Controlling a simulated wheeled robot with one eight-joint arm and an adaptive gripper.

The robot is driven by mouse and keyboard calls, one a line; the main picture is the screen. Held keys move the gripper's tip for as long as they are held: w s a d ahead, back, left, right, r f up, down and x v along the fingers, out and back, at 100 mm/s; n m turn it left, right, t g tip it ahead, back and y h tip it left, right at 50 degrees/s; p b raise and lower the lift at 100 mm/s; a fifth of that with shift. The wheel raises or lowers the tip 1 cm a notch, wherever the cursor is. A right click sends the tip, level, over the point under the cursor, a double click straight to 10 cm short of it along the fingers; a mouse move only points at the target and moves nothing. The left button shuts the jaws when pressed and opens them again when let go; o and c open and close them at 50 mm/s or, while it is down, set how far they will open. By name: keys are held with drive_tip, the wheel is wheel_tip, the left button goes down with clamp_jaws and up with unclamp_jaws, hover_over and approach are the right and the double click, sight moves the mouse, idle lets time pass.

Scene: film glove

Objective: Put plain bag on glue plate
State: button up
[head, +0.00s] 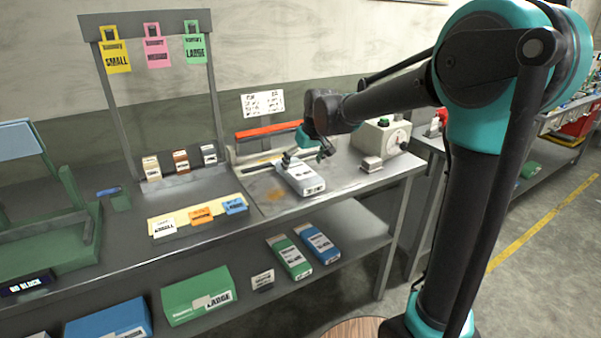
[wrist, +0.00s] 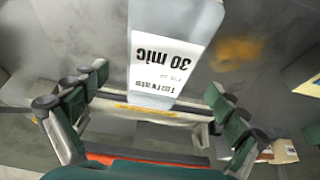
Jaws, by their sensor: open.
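A pale grey bag (head: 300,178) with a white label lies flat on the metal bench top. In the wrist view the bag (wrist: 172,20) reaches in from the top, its label reading "30 mic". A darker metal plate with an orange-brown stain (head: 270,194) lies left of the bag; the stain (wrist: 238,53) also shows in the wrist view. My gripper (head: 308,154) is just above the bag's far end. In the wrist view its fingers (wrist: 152,100) are spread wide, with the bag's near end between them.
A grey box with a dial (head: 383,136) and a small block (head: 371,164) stand to the right. A red bar (head: 266,131) lies behind. Green (head: 290,257) and blue (head: 318,244) bags lie on the lower shelf.

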drive_tip(key=v, duration=0.8)
drive_tip(key=s+d+f+m+h, duration=0.2)
drive_tip(key=s+d+f+m, duration=0.4)
drive_tip(key=s+d+f, duration=1.7)
drive_tip(key=shift+s+d+m+h, duration=0.2)
drive_tip(key=shift+m+h, duration=0.1)
drive_tip(key=shift+m, duration=0.1)
